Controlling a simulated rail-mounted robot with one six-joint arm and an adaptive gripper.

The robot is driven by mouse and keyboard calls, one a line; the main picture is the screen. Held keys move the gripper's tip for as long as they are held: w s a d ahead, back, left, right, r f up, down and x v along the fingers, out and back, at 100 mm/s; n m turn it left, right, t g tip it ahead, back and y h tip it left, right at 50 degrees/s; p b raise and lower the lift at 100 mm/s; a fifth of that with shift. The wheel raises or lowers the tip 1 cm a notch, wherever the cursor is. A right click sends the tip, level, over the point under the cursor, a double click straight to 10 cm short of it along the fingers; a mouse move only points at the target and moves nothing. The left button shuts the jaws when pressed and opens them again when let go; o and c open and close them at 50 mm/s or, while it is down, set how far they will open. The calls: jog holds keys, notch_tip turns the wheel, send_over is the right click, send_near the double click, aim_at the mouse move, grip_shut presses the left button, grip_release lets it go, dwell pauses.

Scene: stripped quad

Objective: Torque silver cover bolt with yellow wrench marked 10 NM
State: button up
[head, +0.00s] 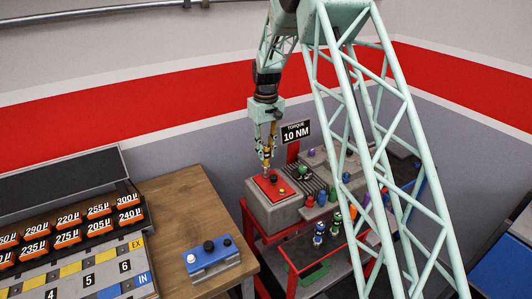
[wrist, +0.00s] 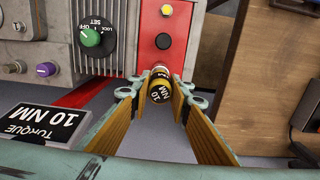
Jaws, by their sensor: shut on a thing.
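My gripper (head: 266,145) is shut on the yellow wrench (head: 267,156) and holds it upright over the red cover (head: 263,187). In the wrist view, the wrench's black end reads 10 NM (wrist: 159,92) between the two jaws. The red cover (wrist: 178,28) shows a yellow bolt (wrist: 166,11) and a black bolt (wrist: 163,41) in line with the wrench. I cannot tell whether the wrench touches a bolt.
A TORQUE 10 NM sign (head: 296,132) stands behind the cover. A green SET knob (wrist: 90,38) and purple knob (wrist: 46,69) lie beside it. Several coloured tools fill the red cart's (head: 296,236) right side. A blue block (head: 226,257) with knobs sits on the wooden table (head: 179,193).

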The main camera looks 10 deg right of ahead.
jog(key=shift+n, duration=0.4)
jog(key=shift+n, duration=0.8)
jog(key=shift+f+b, duration=0.65)
jog(key=shift+f, duration=0.65)
dwell(1.0)
